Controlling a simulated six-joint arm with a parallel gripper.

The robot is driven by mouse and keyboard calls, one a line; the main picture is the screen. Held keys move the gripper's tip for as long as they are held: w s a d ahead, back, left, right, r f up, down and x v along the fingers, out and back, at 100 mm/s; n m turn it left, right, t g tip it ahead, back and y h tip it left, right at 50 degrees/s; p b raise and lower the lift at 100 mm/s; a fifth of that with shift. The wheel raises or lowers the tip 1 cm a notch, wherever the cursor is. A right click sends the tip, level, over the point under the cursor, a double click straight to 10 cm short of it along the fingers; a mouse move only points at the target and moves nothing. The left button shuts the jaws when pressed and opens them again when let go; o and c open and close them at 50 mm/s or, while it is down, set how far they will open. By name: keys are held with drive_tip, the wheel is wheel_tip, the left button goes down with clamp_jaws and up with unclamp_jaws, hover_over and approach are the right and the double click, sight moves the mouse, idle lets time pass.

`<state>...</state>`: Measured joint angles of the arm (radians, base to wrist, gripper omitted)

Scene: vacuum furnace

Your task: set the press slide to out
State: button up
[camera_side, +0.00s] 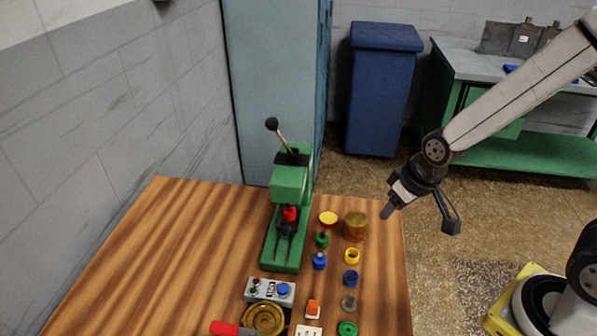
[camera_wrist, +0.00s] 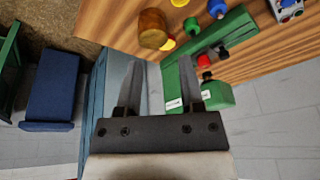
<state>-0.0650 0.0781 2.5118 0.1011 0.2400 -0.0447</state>
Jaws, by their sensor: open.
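The green press (camera_side: 290,185) stands at the back of the wooden table, with a lever (camera_side: 281,134) ending in a black ball. The press slide (camera_side: 284,242) is on its base, with dark rails running toward the front. A red piece (camera_side: 290,213) sits on it, under or close to the press head; I cannot tell the slide's exact position. My gripper (camera_side: 420,218) is open and empty, in the air right of the press, past the table's right edge. In the wrist view the green press (camera_wrist: 232,38) appears beyond the right finger of my gripper (camera_wrist: 160,64), which partly overlaps it.
Right of the press stand a brown cylinder (camera_side: 355,226) and several small coloured parts, including a yellow ring (camera_side: 352,256) and a blue ring (camera_side: 351,278). A control box (camera_side: 270,290) and a brass round piece (camera_side: 263,318) are in front. The table's left side is clear.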

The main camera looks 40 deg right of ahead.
drive_tip(key=w+a+f+t, duration=0.2)
drive_tip(key=w+a+f, duration=0.1)
drive_tip(key=w+a, duration=0.45)
drive_tip(key=t, duration=0.3)
approach(285, 226)
drive_tip(key=shift+w+a+f+h, duration=0.2)
drive_tip(key=shift+w+f+h, duration=0.1)
drive_tip(key=shift+w+f, duration=0.6)
drive_tip(key=shift+f, duration=0.15)
drive_tip(key=shift+x, duration=3.8)
clamp_jaws()
